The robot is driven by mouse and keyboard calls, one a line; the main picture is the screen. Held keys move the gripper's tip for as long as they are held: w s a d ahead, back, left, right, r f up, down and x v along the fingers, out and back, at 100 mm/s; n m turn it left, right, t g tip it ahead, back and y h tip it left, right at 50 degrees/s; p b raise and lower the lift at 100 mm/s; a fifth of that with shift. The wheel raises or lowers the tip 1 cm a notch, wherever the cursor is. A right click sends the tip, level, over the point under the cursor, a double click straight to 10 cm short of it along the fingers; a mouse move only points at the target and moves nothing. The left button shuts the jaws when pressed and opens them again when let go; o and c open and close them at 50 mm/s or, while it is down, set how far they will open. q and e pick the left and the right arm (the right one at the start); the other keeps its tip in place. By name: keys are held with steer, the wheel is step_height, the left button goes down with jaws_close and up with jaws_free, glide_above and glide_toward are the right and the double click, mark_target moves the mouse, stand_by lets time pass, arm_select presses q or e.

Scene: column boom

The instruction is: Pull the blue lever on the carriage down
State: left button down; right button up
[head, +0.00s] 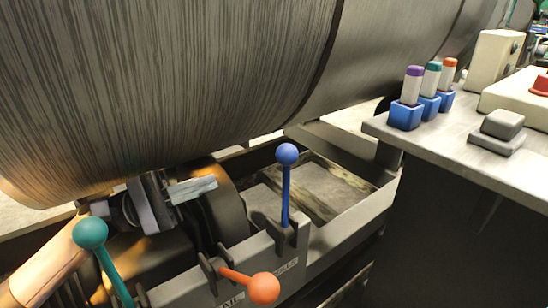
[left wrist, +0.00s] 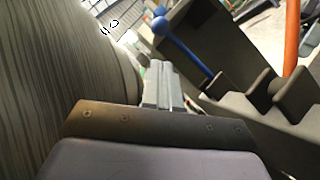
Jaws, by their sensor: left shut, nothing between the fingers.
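The blue lever (head: 286,190) stands upright in its bracket on the grey carriage (head: 330,245), with a round blue knob on top. In the left wrist view the blue lever (left wrist: 185,48) is right of and beyond the fingertips, tilted in the picture. My left gripper (head: 204,187) is shut and empty, left of the blue lever and apart from it, below the big drum. Its closed fingers (left wrist: 163,88) point forward in the left wrist view. My right gripper is not in view.
An orange lever (head: 263,288) leans low towards the viewer, and a teal lever (head: 90,233) rises at the lower left. A big drum (head: 180,80) hangs above. A bench (head: 460,155) at right bears coloured pegs in blue holders (head: 405,115) and boxes. The carriage has an open tray behind the blue lever.

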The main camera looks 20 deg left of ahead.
arm_select(q)
steer(key=shift+w, duration=0.1)
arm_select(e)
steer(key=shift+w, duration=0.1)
arm_select(q)
steer(key=x, duration=1)
steer(key=shift+p, duration=0.4)
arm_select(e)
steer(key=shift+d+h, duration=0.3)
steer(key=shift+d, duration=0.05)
arm_select(q)
steer(key=shift+d, duration=0.15)
steer(key=s+d+f+m+g+y+b, duration=0.2)
steer(key=s+d+m+g+y+b, duration=0.1)
steer(key=s+d+m+y, duration=0.2)
steer(key=shift+s+d+f+m, duration=0.3)
steer(key=shift+s+d+m, duration=1)
steer(key=shift+d+m, duration=0.9)
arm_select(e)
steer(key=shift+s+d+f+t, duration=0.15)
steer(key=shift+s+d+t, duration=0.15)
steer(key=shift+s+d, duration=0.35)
